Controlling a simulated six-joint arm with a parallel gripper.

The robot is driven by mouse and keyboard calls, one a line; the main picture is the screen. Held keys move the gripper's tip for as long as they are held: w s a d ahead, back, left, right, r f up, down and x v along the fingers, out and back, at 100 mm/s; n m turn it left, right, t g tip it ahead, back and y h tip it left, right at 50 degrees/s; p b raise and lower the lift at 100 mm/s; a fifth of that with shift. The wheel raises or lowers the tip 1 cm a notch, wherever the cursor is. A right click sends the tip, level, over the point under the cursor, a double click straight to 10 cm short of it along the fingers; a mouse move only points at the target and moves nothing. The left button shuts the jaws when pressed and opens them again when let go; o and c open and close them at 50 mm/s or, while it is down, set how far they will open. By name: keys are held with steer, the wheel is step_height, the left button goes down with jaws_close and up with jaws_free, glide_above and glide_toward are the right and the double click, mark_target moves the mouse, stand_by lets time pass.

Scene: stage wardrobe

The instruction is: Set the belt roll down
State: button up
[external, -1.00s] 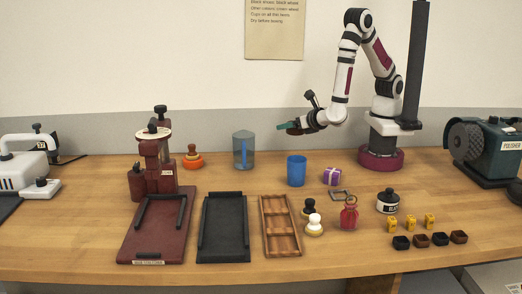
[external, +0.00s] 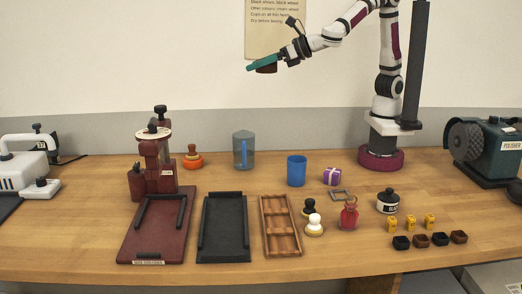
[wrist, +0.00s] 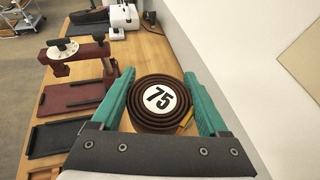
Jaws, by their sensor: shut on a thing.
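The belt roll (wrist: 160,104) is a brown coiled strap with a white disc marked 75. It sits between the two green fingers of my gripper (wrist: 166,100) in the wrist view, and the fingers are shut on it. In the external view my gripper (external: 262,65) is high above the bench against the wall, and the belt roll shows as a small dark brown shape (external: 267,69) under the green fingers. The roll touches nothing but the gripper.
A maroon press (external: 155,222), a black tray (external: 223,228) and a wooden compartment tray (external: 280,226) lie in front. Bare wood shows between the trays and the back items.

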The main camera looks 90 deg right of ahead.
steer(key=a+f, duration=1.1)
steer(key=a, duration=0.4)
steer(key=n+y, duration=0.1)
glide_above(311, 248)
step_height(311, 248, down, 19)
steer(key=shift+r, duration=0.15)
step_height(311, 248, down, 3)
steer(key=shift+f, duration=0.5)
